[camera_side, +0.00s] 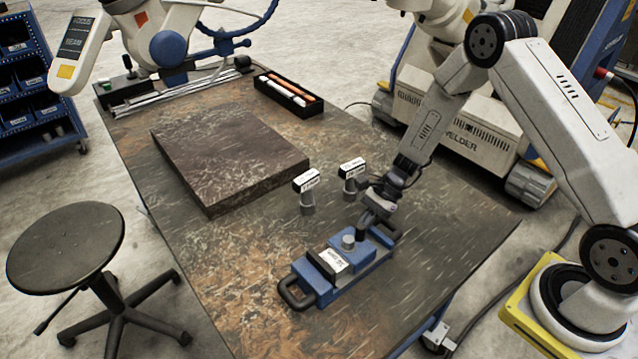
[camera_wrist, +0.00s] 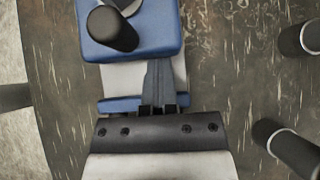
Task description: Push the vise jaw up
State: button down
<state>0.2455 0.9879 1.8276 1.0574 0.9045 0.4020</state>
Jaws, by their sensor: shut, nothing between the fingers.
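The blue vise (camera_side: 320,278) lies on the table in the side view, with a white label on its front block and a black handle at its near end. A blue vise jaw (camera_wrist: 150,40) with a black knob (camera_wrist: 112,28) fills the top of the wrist view. My gripper (camera_side: 368,222) is shut and empty, low over the far half of the vise. In the wrist view my gripper (camera_wrist: 158,68) points toward the jaw over the grey rail (camera_wrist: 115,75). Its tips are just short of or touching the jaw; I cannot tell which.
Two upright tools with white heads (camera_side: 307,183) (camera_side: 352,170) stand behind the vise. A thick dark slab (camera_side: 228,152) lies at the middle left. A black tray with markers (camera_side: 288,94) sits at the back. The table (camera_side: 250,300) left of the vise is clear.

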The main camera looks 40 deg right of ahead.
jog(key=shift+s+r, duration=0.1)
jog(key=shift+s, duration=0.05)
jog(key=shift+v, duration=4.95)
jog(key=s+a+r+n+t+h, duration=0.2)
jog(key=s+r+n+h, duration=0.7)
jog(key=n, duration=0.9)
jog(key=s+a, duration=0.2)
jog(key=s, duration=0.1)
jog(key=shift+a+t, duration=0.3)
jog(key=shift+a, duration=0.05)
